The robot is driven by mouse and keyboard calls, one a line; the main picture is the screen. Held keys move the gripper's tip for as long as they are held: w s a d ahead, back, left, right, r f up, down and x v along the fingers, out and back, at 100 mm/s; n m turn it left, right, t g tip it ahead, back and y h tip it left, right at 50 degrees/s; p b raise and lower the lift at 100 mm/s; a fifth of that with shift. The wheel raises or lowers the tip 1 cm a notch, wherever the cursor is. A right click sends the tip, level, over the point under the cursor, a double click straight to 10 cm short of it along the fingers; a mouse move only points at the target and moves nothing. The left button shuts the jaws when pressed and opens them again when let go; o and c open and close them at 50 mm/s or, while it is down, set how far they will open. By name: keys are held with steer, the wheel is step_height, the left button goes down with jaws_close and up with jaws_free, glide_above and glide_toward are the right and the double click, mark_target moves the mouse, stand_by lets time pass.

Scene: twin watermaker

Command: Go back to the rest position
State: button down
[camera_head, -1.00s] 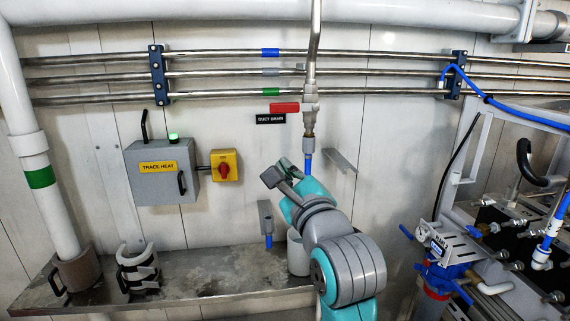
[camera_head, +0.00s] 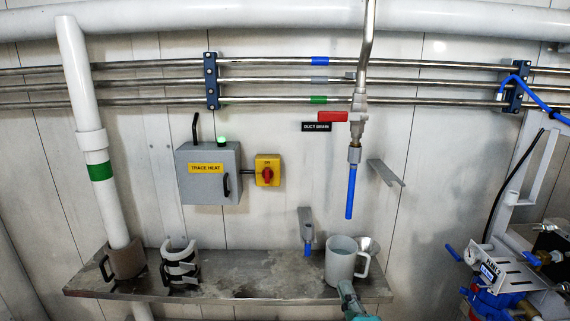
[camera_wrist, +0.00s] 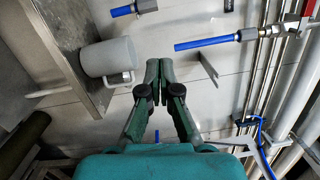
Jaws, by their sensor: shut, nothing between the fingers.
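My gripper (camera_wrist: 159,80) is shut and empty in the wrist view, its two dark green fingers together. It hangs in free space, with the grey mug (camera_wrist: 108,60) to its left and the blue drain tube (camera_wrist: 200,43) to its upper right. In the head view only a small teal and grey part of my arm shows at the bottom edge, in front of the shelf; I cannot make out the fingers there. The mug (camera_head: 341,262) stands upright on the right end of the metal shelf (camera_head: 225,284), below and left of the hanging blue tube (camera_head: 350,190).
A trace heat box (camera_head: 209,172) with a lit green lamp and a yellow-red switch (camera_head: 267,170) are on the wall. A red valve handle (camera_head: 333,117) is above the tube. A white pipe (camera_head: 95,150) stands at left. Blue-fitted equipment (camera_head: 495,275) is at lower right.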

steer(key=s+d+f+n+g+h, duration=0.1)
steer(key=s+d+f+n, duration=0.1)
steer(key=s+f+n, duration=0.55)
steer(key=s+d+f+n+g, duration=0.1)
steer(key=s+d+f+n, duration=0.1)
steer(key=s+f, duration=0.95)
steer(key=s+d+f+n+g+h, duration=0.1)
steer(key=s+n, duration=0.8)
steer(key=s, duration=1.5)
steer(key=shift+s+d+f+g, duration=0.15)
steer(key=shift+d+g, duration=0.15)
steer(key=shift+d, duration=0.35)
